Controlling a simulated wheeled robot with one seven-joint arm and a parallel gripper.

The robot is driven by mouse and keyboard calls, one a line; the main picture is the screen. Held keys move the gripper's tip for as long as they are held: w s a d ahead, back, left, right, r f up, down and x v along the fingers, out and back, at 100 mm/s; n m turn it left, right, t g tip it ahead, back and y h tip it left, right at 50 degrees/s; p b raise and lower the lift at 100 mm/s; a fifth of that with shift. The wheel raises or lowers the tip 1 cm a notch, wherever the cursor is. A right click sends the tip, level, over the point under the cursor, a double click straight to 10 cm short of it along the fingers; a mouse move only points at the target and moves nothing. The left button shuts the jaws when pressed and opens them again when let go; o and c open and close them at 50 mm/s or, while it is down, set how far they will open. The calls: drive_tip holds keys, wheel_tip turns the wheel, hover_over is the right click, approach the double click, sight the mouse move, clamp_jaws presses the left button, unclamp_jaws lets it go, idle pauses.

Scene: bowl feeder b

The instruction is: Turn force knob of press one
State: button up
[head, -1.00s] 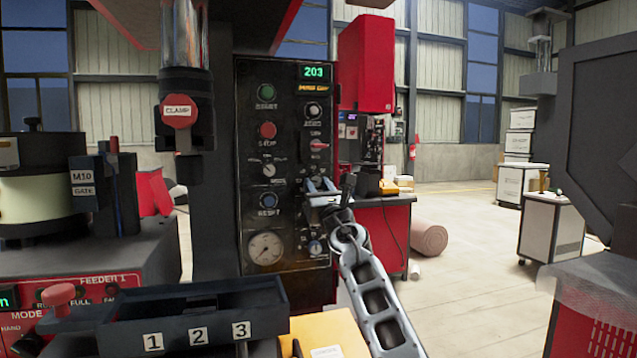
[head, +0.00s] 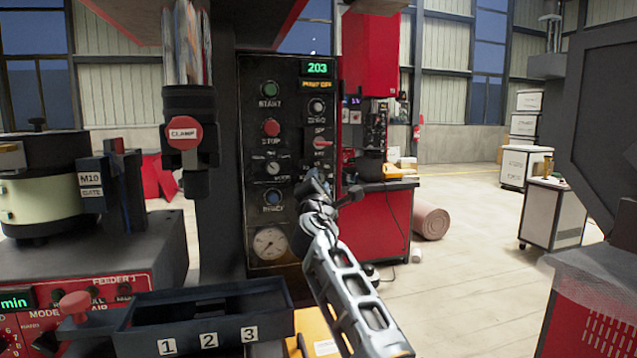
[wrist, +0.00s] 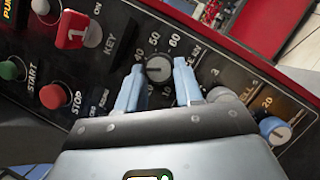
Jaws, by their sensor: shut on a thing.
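The press panel (head: 268,100) stands upright in the middle of the head view, with a green 203 display (head: 317,68) at its top. In the wrist view, a dark round knob (wrist: 158,69) with a numbered scale around it sits between the two light blue fingers of my gripper (wrist: 159,84). Its label is partly covered; the scale fits the force knob. The fingers are closed against its sides. In the head view, my gripper (head: 314,186) is at the panel's lower right and hides this knob.
A blue-capped knob (wrist: 275,131) is to the right in the wrist view. The red key switch (wrist: 76,30), green start button (wrist: 12,69) and red stop button (wrist: 54,96) are on the left. A dark tray (head: 205,312) numbered 1 to 3 stands low in front of the panel.

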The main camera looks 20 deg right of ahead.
drive_tip(key=m+g, duration=0.1)
drive_tip(key=m, duration=0.2)
drive_tip(key=m+g+h, duration=0.1)
drive_tip(key=m, duration=0.1)
drive_tip(key=shift+r+m, duration=0.2)
drive_tip(key=shift+m, duration=0.2)
drive_tip(key=shift+m+g, duration=0.3)
drive_tip(key=o, duration=1)
drive_tip(key=shift+o, duration=0.2)
drive_tip(key=shift+a, duration=0.1)
drive_tip(key=v, duration=0.7)
drive_tip(key=shift+s, duration=0.35)
drive_tip(key=shift+f, duration=0.1)
drive_tip(key=shift+a, duration=0.1)
